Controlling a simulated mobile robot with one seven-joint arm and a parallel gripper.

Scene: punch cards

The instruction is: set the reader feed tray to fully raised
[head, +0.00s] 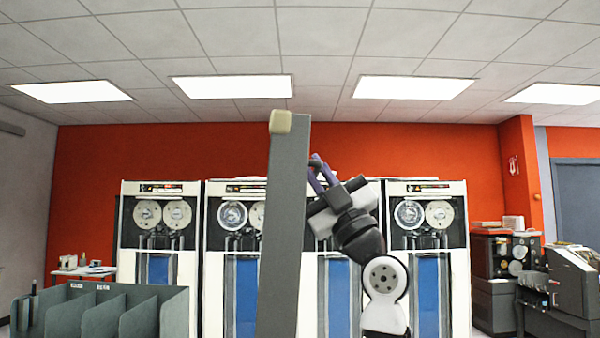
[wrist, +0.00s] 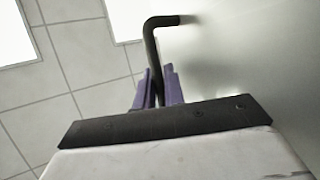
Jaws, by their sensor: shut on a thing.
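A tall grey slab (head: 283,220), which looks like the feed tray, stands nearly upright in the head view, its top leaning slightly right. A cream block (head: 281,122) sits at its top left corner. My gripper (head: 317,168) is at the slab's right side, near its upper part. In the wrist view my gripper's purple fingers (wrist: 158,82) are shut around a black bent handle (wrist: 151,45). The slab's smooth grey face (wrist: 250,60) fills the right of that view.
White tape cabinets (head: 160,250) line the red back wall. A grey-green divided bin (head: 105,310) stands at lower left. Dark machines (head: 565,295) stand at the right.

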